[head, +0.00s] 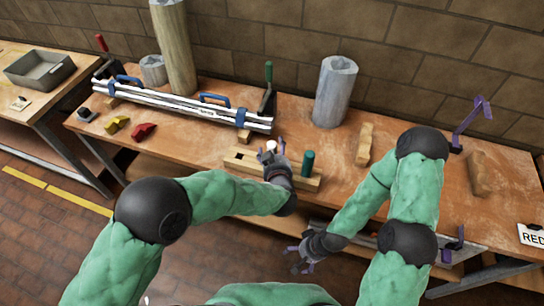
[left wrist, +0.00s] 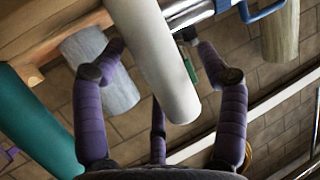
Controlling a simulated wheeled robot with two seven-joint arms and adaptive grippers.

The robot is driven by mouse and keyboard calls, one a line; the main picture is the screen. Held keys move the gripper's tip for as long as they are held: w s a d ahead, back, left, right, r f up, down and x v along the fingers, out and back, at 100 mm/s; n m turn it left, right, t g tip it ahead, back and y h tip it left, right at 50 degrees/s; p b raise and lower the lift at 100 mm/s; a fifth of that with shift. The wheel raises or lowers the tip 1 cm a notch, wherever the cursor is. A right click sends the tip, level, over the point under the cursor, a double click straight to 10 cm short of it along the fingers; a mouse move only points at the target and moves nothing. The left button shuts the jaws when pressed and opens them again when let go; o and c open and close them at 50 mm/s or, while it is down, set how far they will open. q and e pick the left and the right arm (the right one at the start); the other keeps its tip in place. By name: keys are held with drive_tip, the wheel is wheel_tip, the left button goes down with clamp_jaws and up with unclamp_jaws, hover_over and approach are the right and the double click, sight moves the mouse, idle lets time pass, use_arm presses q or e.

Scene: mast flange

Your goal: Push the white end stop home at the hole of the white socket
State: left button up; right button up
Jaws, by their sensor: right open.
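The white end stop (head: 271,146) shows as a small white top between the fingers of my left gripper (head: 275,150) in the head view. In the left wrist view it is a long white cylinder (left wrist: 165,60) running between the purple fingers of the left gripper (left wrist: 160,50), which look spread, with a gap on at least one side. Its far end is out of the picture. A wooden block (head: 232,161) with a dark hole lies under this gripper, which hides part of it; I cannot make out the white socket. My right gripper (head: 302,262) is open and empty in front of the bench.
A green cylinder (head: 308,162) stands right of my left gripper. Behind is a long clamped rail (head: 180,103) with blue handles. A grey cylinder (head: 335,92), a wooden piece (head: 365,144) and yellow (head: 117,124) and red (head: 143,131) parts are on the bench.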

use_arm(q)
drive_tip(key=c, duration=1.2)
drive_tip(key=shift+c, duration=0.2)
